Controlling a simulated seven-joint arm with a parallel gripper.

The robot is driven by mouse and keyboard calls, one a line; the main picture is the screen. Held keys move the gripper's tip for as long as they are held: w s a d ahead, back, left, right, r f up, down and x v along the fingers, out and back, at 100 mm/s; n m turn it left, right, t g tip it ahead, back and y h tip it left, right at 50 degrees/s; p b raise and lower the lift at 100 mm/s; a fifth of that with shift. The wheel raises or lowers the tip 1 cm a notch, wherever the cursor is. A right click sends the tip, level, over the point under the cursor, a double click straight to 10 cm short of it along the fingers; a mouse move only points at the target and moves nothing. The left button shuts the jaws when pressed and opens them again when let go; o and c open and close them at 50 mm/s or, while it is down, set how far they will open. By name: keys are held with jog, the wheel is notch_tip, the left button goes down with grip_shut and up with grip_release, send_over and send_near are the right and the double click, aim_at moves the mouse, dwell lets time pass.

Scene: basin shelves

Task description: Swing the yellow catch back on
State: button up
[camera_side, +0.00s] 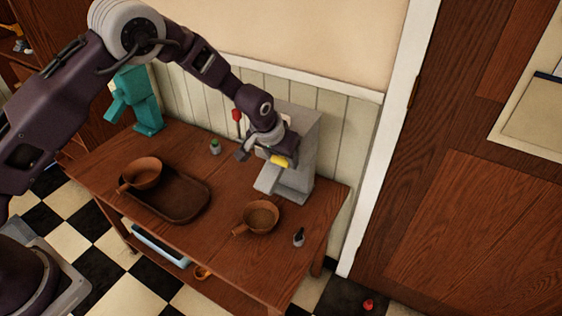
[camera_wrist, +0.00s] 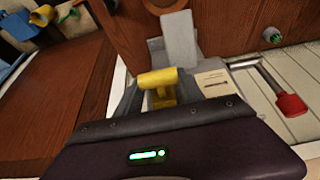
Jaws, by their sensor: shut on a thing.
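The yellow catch (camera_side: 281,160) is on the front of the grey machine (camera_side: 300,150), which stands at the back right of the table. In the wrist view the yellow catch (camera_wrist: 158,79) shows as a stubby bar with a stem below it, just ahead of my gripper's dark body. My gripper (camera_side: 268,152) is at the machine's front, shut on the yellow catch. The exact finger contact is partly hidden by the gripper body. A pale label (camera_wrist: 212,83) is beside the catch in the wrist view.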

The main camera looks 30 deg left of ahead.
aim_at(281, 158)
jog(key=shift+w+r+g, duration=0.2)
jog(key=shift+w+g, duration=0.2)
jog(key=shift+g, duration=0.5)
jog(key=o, duration=1.4)
jog(key=shift+c, duration=0.2)
jog(key=v, duration=0.7)
jog(key=shift+w+r, duration=0.1)
